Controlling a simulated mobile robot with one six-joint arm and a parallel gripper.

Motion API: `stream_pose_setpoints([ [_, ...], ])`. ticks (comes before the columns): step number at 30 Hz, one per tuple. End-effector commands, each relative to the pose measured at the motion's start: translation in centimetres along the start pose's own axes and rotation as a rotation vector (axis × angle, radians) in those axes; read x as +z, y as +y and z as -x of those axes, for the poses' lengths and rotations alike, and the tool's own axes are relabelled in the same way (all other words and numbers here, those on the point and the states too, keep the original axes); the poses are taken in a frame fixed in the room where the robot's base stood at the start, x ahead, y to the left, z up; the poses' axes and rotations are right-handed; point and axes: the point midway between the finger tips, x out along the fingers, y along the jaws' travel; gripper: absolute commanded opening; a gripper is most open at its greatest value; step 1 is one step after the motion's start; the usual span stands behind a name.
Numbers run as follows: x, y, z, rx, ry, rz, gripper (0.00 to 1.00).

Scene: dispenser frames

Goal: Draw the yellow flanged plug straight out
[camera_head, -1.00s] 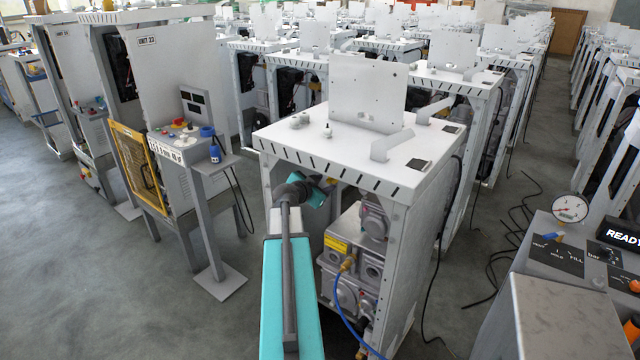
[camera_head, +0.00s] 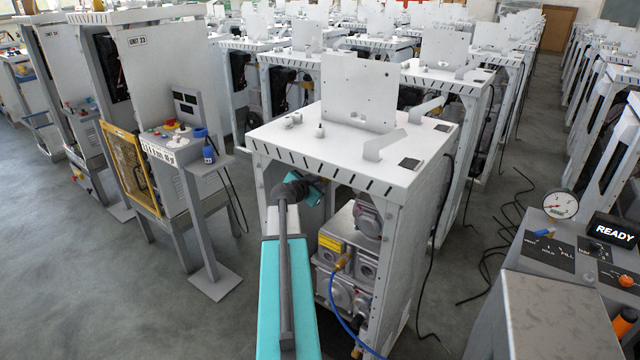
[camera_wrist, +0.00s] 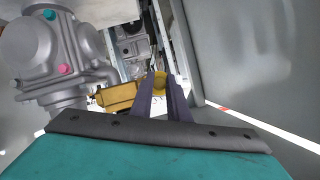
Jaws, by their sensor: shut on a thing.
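The yellow flanged plug (camera_wrist: 160,79) shows in the wrist view between the tips of my gripper's two dark fingers. My gripper (camera_wrist: 161,92) is shut on it. A yellow block (camera_wrist: 117,98) lies just left of the fingers in the same view; I cannot tell how it relates to the plug. In the head view my teal wrist reaches into the open front of the white dispenser frame (camera_head: 340,153), under its top plate. The fingertips and plug cannot be made out there. Whether the plug is still seated or clear of its socket cannot be told.
A grey cast housing (camera_wrist: 55,55) stands close left in the wrist view, with a grey panel (camera_wrist: 245,60) close right. Grey pump units and a blue hose (camera_head: 345,322) sit low inside the frame. A console reading READY (camera_head: 613,232) stands at the right.

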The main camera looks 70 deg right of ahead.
Motion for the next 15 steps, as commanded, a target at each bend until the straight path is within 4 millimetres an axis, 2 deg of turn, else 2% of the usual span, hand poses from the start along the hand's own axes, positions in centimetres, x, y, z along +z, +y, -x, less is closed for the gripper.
stream_pose_setpoints([
  [15,0.5,0.1,1.2,0.000,0.001,-0.001,0.00],
])
